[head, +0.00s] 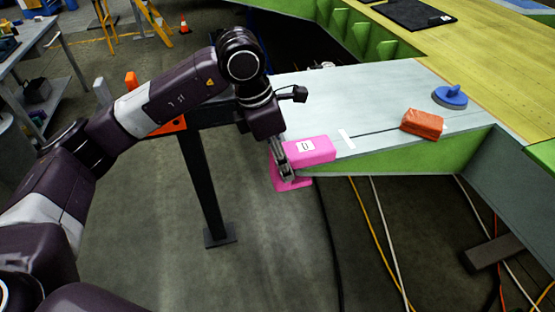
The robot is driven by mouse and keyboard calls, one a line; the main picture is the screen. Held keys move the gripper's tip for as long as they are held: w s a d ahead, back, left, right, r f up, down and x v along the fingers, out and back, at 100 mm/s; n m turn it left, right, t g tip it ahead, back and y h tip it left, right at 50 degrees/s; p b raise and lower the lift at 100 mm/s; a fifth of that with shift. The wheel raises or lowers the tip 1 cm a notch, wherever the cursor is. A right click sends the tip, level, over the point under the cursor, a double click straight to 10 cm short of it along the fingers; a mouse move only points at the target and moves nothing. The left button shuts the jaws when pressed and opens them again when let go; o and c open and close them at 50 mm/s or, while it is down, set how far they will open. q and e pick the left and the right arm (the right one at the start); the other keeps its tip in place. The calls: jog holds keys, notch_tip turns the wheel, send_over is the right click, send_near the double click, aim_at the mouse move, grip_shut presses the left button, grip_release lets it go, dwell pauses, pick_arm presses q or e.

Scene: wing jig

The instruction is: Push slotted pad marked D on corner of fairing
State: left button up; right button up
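The pink slotted pad (320,153) has a white label with a dark letter that looks like D. It sits at the near left corner of the light grey fairing (372,100), with one part over the top face and a lower part hanging below the edge. Whether it is fully seated cannot be told. My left gripper (284,165) comes down from above at the pad's left end, and its fingers appear closed on the pad. The fingers hide part of the pad and the corner behind it. My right gripper is not in view.
A dark stand post (205,190) is below my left arm. Cables run across the floor beneath the fairing.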

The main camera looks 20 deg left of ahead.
pick_arm(q)
jog(key=shift+w+d, duration=0.25)
jog(key=shift+d, duration=0.2)
jog(key=shift+r, duration=0.1)
dwell(0.4)
jog(key=o, duration=1.3)
jog(key=shift+w+d, duration=0.15)
jog(key=v, duration=1.1)
jog(key=shift+s+a+r, duration=0.25)
jog(key=shift+r, duration=0.05)
jog(key=shift+f, duration=0.1)
